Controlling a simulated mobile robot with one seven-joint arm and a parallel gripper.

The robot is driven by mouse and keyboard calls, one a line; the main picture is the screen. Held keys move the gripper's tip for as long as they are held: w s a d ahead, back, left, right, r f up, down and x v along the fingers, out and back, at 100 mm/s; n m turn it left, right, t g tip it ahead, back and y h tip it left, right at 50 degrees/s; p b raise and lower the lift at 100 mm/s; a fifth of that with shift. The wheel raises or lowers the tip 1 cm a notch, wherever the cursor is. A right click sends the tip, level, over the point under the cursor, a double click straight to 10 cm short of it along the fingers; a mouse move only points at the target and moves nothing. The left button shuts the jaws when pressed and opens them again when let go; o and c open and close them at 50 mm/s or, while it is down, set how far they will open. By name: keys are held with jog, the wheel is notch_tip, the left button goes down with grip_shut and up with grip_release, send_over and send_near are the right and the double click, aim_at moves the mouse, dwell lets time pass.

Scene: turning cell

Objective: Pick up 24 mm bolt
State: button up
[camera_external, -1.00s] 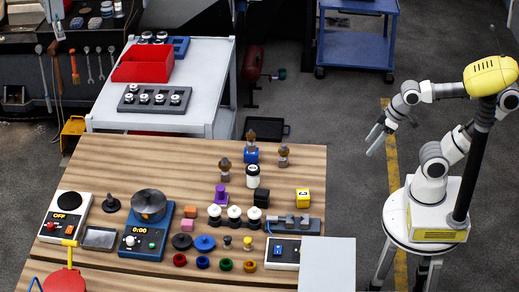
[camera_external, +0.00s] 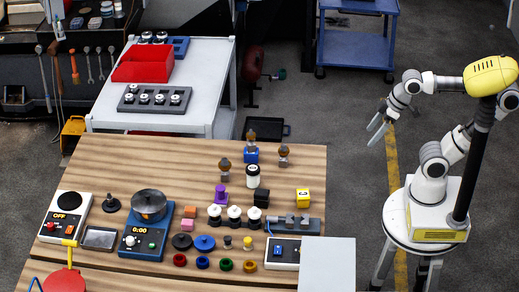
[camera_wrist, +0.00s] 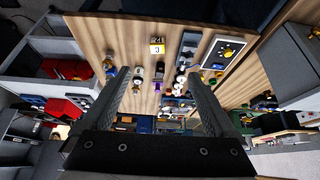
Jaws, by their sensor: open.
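My gripper (camera_external: 379,130) is held in the air to the right of the wooden table, well apart from everything on it. In the wrist view its two fingers (camera_wrist: 160,75) are spread wide with nothing between them. I cannot tell which piece is the 24 mm bolt. Small brown-topped pieces stand toward the back of the table: one above a blue block (camera_external: 251,157), one on the left (camera_external: 225,164) and one on the right (camera_external: 284,151). Their shapes are too small to read.
A white cart (camera_external: 205,95) with a red bin (camera_external: 143,64) stands behind. The table's right rear is clear.

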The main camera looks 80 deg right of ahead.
notch_tip(320, 180, up, 15)
jog(key=w+d+m+t+y+b, duration=0.1)
jog(key=w+m+t+y+b, duration=0.4)
jog(key=w+m, duration=1.2)
jog(key=w+d+f+m+t+h+b, duration=0.1)
jog(key=w+d+m+b, duration=0.2)
jog(key=w+d+m, duration=0.6)
jog(key=w+d+f+m+t+b, duration=0.1)
jog(key=w+d+m+b, duration=0.2)
jog(key=w+d+m, duration=0.55)
jog(key=n, duration=0.2)
send_near(224, 164)
jog(key=x, duration=0.4)
jog(key=d+f+x, duration=0.1)
jog(key=x, duration=0.1)
jog(key=shift+w+a+f, duration=0.1)
jog(key=shift+w, duration=0.1)
jog(key=shift+x, duration=3)
jog(key=shift+w, duration=0.1)
